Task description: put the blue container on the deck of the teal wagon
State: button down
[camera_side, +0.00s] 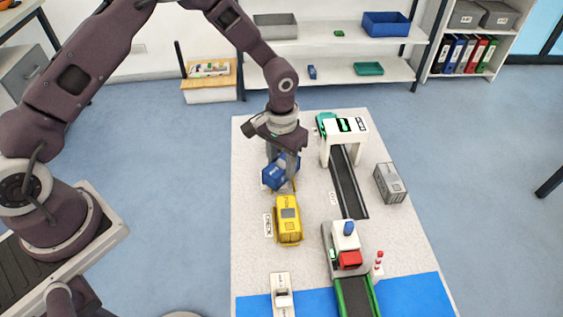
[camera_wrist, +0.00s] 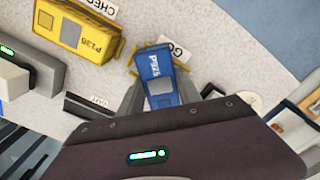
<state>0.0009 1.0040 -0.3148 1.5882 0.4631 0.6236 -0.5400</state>
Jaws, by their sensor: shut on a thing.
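The blue container (camera_side: 280,172) is at the left part of the white board, and it looks tilted in the side view. My gripper (camera_side: 282,167) is shut on it, with one finger on each side. In the wrist view the blue container (camera_wrist: 155,62) has white lettering on top and sits between the fingers. Yellow shows around its far end; whether it touches what is beneath, I cannot tell. A teal vehicle (camera_side: 325,122), apparently the wagon, stands at the back beside the white gantry, which partly hides it. Its deck is not clearly visible.
The white gantry (camera_side: 345,128) spans a dark track (camera_side: 348,185). A yellow container (camera_side: 288,222) lies in front of my gripper, beside a CHECK sign (camera_side: 268,226). A grey container (camera_side: 390,183) stands right. A white-and-red vehicle (camera_side: 346,246) and striped post (camera_side: 378,264) stand in front.

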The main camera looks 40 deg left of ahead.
aim_at(282, 164)
jog(key=shift+f, duration=0.35)
dwell(0.3)
jog(key=c, duration=0.7)
grip_release()
jog(key=shift+c, duration=0.2)
jog(key=shift+r, duration=3.55)
